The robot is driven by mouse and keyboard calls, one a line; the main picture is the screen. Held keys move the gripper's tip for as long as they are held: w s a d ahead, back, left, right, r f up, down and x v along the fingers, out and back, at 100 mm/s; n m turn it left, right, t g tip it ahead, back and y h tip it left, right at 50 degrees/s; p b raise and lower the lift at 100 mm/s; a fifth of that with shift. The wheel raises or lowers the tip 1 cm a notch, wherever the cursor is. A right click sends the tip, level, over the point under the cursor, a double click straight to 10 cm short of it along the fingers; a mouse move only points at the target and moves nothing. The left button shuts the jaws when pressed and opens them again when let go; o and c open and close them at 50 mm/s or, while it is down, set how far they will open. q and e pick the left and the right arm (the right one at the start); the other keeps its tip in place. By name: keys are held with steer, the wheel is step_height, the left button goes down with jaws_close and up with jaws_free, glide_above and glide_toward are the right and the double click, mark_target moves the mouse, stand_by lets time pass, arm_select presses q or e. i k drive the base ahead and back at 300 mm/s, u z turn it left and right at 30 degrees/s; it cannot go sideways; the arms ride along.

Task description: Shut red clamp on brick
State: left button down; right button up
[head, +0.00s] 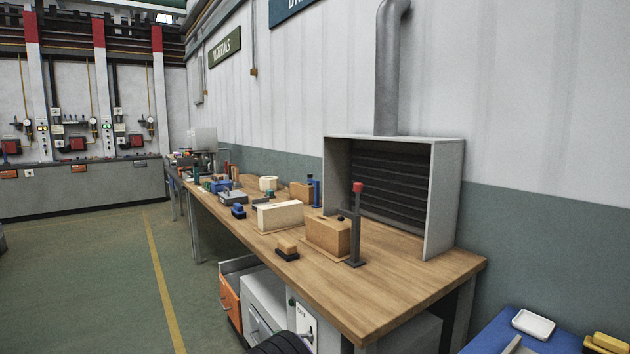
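A dark upright clamp with a red tip (357,187) stands on the wooden workbench (400,282), near its front right part. Its lever points straight up. A tan brick (326,236) lies on a thin board just left of the clamp's post, and the clamp partly overlaps it in the picture. I cannot tell whether the clamp touches the brick. Neither of my grippers is in view.
A grey vented hood (444,200) stands at the back right of the bench. A pale block (278,216), a blue clamp (315,190) and a small brush-like block (287,249) lie near the brick. The bench's front right corner is clear. A blue table (487,339) is at lower right.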

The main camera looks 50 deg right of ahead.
mark_target(357, 187)
steer(key=i, duration=2.95)
steer(key=z, duration=3.4)
